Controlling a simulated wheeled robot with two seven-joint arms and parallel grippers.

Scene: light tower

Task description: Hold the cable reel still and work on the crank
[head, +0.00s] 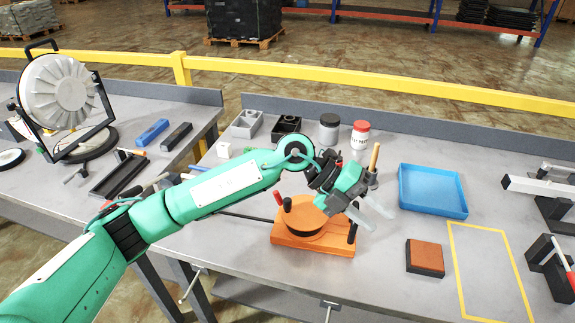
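The cable reel (308,222) is an orange drum with a dark band, on a flat orange base (300,246) on the grey bench. A small upright handle with a red end (278,198) stands at its left; it looks like the crank. A black upright grip (352,233) stands at the reel's right front. My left arm reaches in from the left, over the area behind the reel. My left gripper (381,221) is open and empty, its two grey fingers apart, at the reel's upper right. It hides part of the reel's back. My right gripper is out of view.
A dark rod or cable (245,216) runs left from the reel. A blue tray (432,190), a brown-topped block (425,256) and a yellow outlined area (490,272) lie to the right.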

